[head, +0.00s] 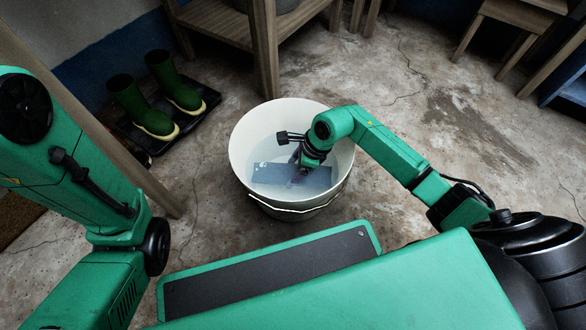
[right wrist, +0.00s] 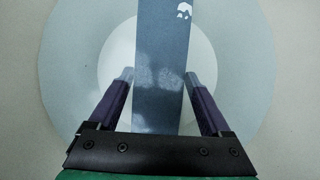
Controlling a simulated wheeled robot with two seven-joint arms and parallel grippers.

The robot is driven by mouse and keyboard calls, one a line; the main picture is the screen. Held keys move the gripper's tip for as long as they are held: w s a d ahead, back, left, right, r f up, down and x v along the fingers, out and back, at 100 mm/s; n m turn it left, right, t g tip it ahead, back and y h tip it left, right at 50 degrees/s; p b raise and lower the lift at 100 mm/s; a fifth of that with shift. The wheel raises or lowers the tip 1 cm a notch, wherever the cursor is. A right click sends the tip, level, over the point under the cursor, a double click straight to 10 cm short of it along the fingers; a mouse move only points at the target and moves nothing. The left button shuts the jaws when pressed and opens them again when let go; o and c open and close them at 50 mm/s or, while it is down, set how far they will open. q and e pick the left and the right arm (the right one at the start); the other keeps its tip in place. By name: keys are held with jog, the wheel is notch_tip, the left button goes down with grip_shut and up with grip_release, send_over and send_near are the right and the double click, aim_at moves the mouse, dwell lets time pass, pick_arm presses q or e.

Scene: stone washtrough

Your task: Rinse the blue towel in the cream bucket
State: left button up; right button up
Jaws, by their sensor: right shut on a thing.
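The cream bucket (head: 258,124) stands on the floor in front of me with water in it. The blue towel (head: 268,175) is a flat blue-grey strip in the bucket, and it also shows in the right wrist view (right wrist: 163,30) with a small white mark near its top. My right gripper (head: 299,171) reaches down into the bucket and is shut on the towel, with a finger on each side of it in the right wrist view (right wrist: 157,76). How deep the towel lies in the water I cannot tell. My left arm is at the left; its gripper is out of view.
Green boots (head: 147,105) stand on a black tray (head: 196,113) left of the bucket. A wooden stand's leg (head: 264,50) rises just behind the bucket. A wooden stool (head: 510,15) is at the back right. The stone floor right of the bucket is clear.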

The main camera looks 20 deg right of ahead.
jog(key=shift+r, duration=0.1)
dwell(0.3)
jog(key=shift+r+p, duration=0.95)
jog(key=shift+r, duration=0.15)
jog(key=shift+f, duration=0.1)
jog(key=shift+f+b, duration=0.95)
jog(key=shift+f, duration=0.2)
jog(key=shift+r, duration=0.1)
jog(key=shift+r, duration=0.1)
notch_tip(320, 180, up, 2)
jog(key=shift+p, duration=1.1)
